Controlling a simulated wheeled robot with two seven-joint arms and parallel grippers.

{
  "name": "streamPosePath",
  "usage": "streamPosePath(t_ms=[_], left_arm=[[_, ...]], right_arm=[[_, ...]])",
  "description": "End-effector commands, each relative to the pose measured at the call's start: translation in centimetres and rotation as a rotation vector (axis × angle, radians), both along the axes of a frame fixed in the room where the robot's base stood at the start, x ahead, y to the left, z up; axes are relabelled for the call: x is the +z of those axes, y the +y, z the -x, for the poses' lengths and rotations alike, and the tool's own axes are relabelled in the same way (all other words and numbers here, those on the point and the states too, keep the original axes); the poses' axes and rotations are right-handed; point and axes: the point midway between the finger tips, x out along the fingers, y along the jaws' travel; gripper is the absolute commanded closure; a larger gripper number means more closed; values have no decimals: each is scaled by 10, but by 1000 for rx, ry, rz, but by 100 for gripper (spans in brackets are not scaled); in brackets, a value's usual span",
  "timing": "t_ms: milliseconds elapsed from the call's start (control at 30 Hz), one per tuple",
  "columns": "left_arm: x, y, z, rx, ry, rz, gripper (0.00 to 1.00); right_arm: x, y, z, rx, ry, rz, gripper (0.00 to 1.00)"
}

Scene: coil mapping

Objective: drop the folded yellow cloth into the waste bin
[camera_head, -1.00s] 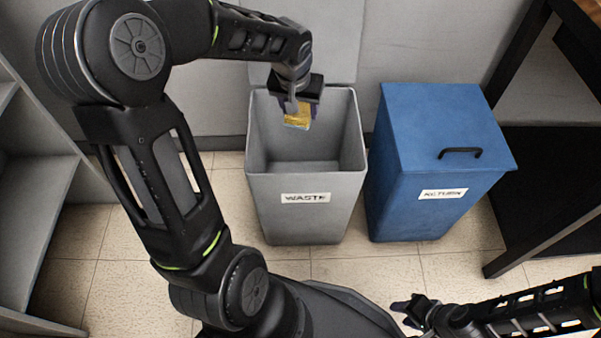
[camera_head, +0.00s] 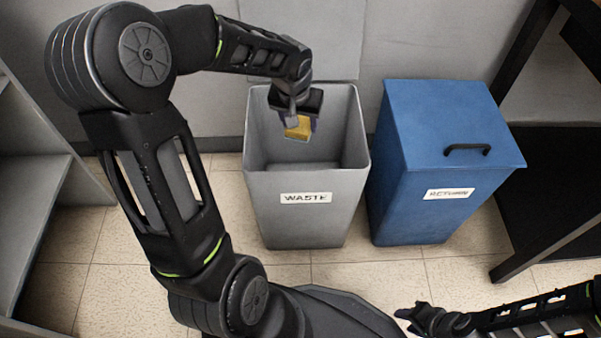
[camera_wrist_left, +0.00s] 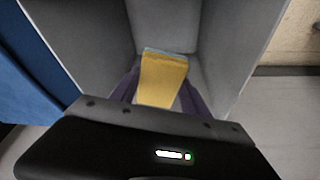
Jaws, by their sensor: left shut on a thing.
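The folded yellow cloth (camera_head: 298,127) is between the fingers of my left gripper (camera_head: 297,122), which is shut on it. The cloth hangs inside the opening of the grey waste bin (camera_head: 307,215), near its back wall. In the left wrist view the cloth (camera_wrist_left: 163,80) has a pale blue far edge, and the bin's grey walls (camera_wrist_left: 225,45) surround it. The dark purple fingers (camera_wrist_left: 160,92) show on both sides of it. My right gripper (camera_head: 408,318) is low at the right, away from the bin; its fingers are too small to judge.
A blue bin (camera_head: 442,130) with a closed, handled lid stands just right of the waste bin. The waste bin's lid (camera_head: 300,40) stands open against the wall. A grey shelf (camera_head: 40,200) is at the left and a dark-framed table (camera_head: 545,170) at the right.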

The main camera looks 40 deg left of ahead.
Motion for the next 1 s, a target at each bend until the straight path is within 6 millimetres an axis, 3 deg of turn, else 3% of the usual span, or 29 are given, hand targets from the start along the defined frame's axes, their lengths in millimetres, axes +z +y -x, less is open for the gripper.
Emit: streamPosePath(t_ms=[333,667,1000], left_arm=[[0,0,0,0,0,0,21],[4,0,1,0,0,0,21],[51,-5,13,0,-3,-1,21]], right_arm=[[0,0,0,0,1,0,64],[2,0,0,0,1,0,64],[23,0,4,6,10,-2,64]])
